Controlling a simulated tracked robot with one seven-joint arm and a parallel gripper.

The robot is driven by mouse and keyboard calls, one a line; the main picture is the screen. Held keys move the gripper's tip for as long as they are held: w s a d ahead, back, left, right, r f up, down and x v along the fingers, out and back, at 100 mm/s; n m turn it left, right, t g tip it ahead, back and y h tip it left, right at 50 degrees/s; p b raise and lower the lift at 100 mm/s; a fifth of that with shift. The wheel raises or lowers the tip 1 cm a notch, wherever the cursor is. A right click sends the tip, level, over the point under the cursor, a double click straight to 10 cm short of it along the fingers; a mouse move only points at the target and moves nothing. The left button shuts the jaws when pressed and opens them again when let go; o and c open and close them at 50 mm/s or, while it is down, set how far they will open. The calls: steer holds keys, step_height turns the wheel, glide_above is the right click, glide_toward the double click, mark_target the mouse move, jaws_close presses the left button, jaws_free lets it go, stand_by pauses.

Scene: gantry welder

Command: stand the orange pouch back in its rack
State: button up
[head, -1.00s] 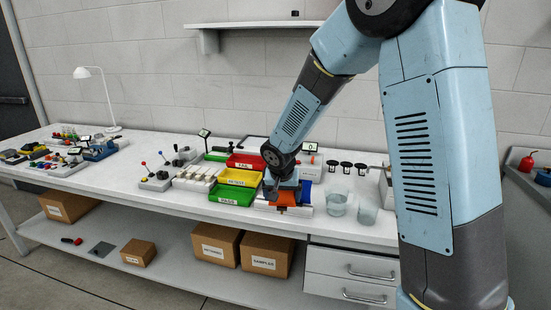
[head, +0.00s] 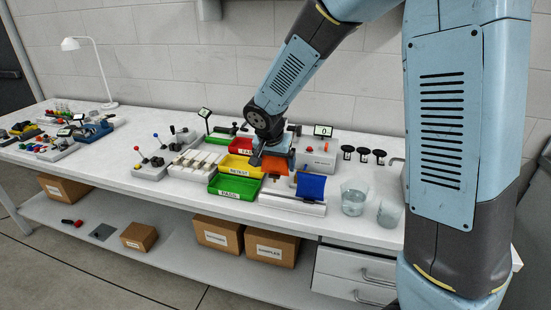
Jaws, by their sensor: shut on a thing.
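The orange pouch (head: 275,167) hangs under my gripper (head: 268,154), which is shut on it. The pouch is above the bench, near the left end of a white rack (head: 292,204). A blue pouch (head: 311,186) stands in the right part of this rack. The gap between the orange pouch and the rack is hard to judge, and the fingertips are partly hidden by the wrist.
Red, yellow and green bins (head: 235,187) stand just left of the rack. Two clear beakers (head: 353,198) stand to its right near the front edge. Behind are a box with a small display (head: 323,131) and several black discs on stands (head: 363,153).

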mark_target(277, 174)
steer(key=shift+d+f, duration=0.3)
steer(key=shift+f, duration=2.05)
steer(key=shift+f, duration=1.2)
stand_by(0.4)
stand_by(0.4)
steer(key=o, duration=0.7)
